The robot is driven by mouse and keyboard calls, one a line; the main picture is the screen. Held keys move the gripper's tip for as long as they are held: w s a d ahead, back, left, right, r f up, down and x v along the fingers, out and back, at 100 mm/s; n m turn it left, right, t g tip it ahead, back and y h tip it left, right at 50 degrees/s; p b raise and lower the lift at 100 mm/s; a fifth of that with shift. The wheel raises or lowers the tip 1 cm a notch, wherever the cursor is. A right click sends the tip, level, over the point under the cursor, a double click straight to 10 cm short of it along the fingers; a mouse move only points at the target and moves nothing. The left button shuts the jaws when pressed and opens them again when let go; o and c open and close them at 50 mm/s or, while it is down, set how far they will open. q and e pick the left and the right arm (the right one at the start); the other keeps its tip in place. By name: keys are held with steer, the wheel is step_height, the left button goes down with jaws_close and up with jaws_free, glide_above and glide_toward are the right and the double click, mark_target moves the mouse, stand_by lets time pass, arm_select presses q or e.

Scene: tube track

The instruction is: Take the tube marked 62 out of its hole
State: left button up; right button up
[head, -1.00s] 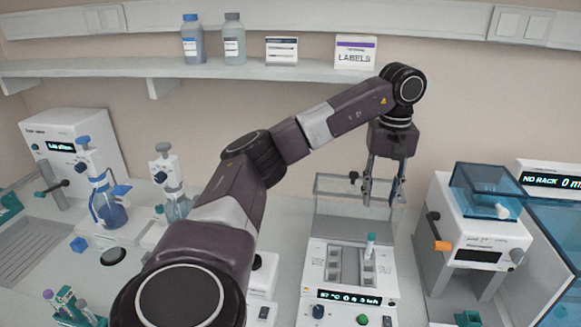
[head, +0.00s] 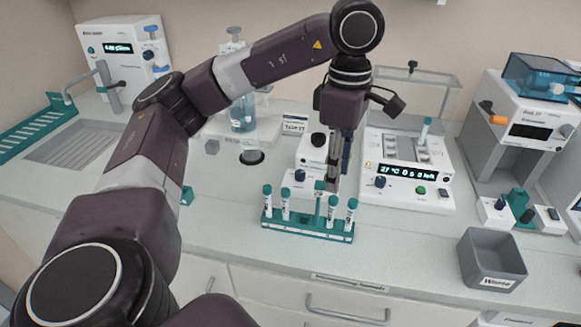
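A teal tube rack (head: 306,230) stands on the bench and holds several white tubes with teal caps. Another teal-capped tube (head: 424,131) stands upright in a hole of the white block heater (head: 405,183). The tube markings are too small to read, so I cannot tell which tube is 62. My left gripper (head: 334,186) points down just behind the rack in the picture, close to its right-hand tubes. It is left of the heater and apart from the heater's tube. Its fingers overlap from this side, so their opening is unclear. My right gripper is out of view.
A grey waste bin (head: 492,262) stands at the right front. A white device with a blue lid (head: 540,80) is at the back right. A small white device (head: 312,150) stands behind the rack.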

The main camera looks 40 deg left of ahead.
mark_target(333, 198)
arm_select(q)
steer(key=shift+s+f, duration=0.3)
steer(key=shift+s, duration=0.1)
steer(key=f, duration=0.1)
steer(key=f+p, duration=0.1)
steer(key=f, duration=0.1)
steer(key=shift+w+f, duration=0.3)
steer(key=shift+w, duration=0.05)
step_height(333, 198, down, 4)
steer(key=shift+s+r+p, duration=0.15)
steer(key=shift+r+p, duration=0.1)
steer(key=shift+p, duration=0.2)
steer(key=shift+f, duration=0.35)
jaws_close()
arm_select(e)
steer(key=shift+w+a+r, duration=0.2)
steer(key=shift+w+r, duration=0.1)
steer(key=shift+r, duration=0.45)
arm_select(q)
steer(key=shift+r, duration=0.1)
